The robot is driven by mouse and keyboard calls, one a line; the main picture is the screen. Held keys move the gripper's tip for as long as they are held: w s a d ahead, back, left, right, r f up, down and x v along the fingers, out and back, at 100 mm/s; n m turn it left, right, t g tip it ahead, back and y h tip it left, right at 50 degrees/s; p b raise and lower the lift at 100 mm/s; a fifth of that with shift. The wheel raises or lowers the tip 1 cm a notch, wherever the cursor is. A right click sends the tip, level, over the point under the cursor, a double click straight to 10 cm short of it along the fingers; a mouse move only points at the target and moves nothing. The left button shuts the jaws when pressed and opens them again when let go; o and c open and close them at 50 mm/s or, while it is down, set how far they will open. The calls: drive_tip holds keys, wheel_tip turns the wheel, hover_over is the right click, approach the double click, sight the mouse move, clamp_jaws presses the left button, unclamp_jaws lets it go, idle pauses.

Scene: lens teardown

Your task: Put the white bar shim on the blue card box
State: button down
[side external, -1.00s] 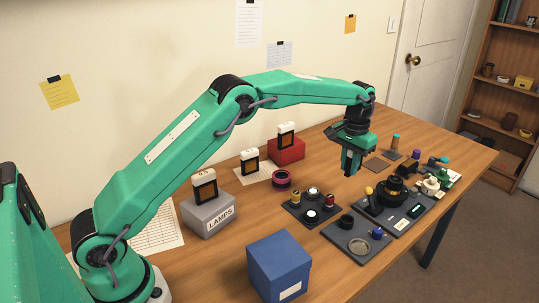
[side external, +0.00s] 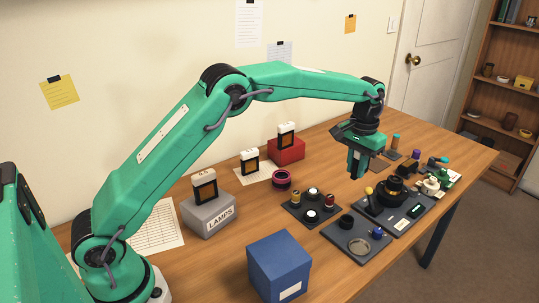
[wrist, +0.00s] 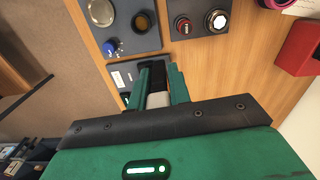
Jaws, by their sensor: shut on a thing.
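My gripper (side external: 356,174) is over the right part of the table, pointing down, beside the dark parts trays. In the wrist view, its two green fingers (wrist: 162,82) are shut on a pale grey-white piece, which appears to be the white bar shim (wrist: 158,100). Most of that piece is hidden by the fingers, and it cannot be made out in the side view. The blue card box (side external: 278,265) stands at the front of the table with a white label low on one side. Its top is bare, and my gripper is well behind and right of it.
A grey LAMPS box (side external: 210,216) and a red box (side external: 286,150) each carry a white-topped dark frame. Another such frame (side external: 250,161) stands on paper. Dark trays (side external: 357,241) with lens parts lie right of the blue box. A magenta ring (side external: 281,179) lies mid-table.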

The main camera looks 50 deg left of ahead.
drive_tip(key=s+d+r, duration=0.5)
drive_tip(key=s+d, duration=0.2)
drive_tip(key=s, duration=0.3)
drive_tip(key=s+d+r, duration=0.5)
drive_tip(key=s+d, duration=0.1)
drive_tip(key=s, duration=0.4)
drive_tip(key=s+a, duration=0.1)
drive_tip(key=s, duration=2.1)
drive_tip(key=shift+s+a+f+m, duration=0.15)
drive_tip(key=shift+s+a+m, duration=0.05)
drive_tip(key=shift+a+m, duration=0.1)
drive_tip(key=shift+w, duration=0.1)
drive_tip(key=w+a+f, duration=0.2)
drive_tip(key=w, duration=0.1)
drive_tip(key=w+a+f, duration=0.2)
drive_tip(key=w, duration=0.1)
drive_tip(key=w+a+f, duration=0.2)
drive_tip(key=w+f, duration=0.1)
drive_tip(key=w, duration=0.1)
drive_tip(key=shift+f, duration=0.1)
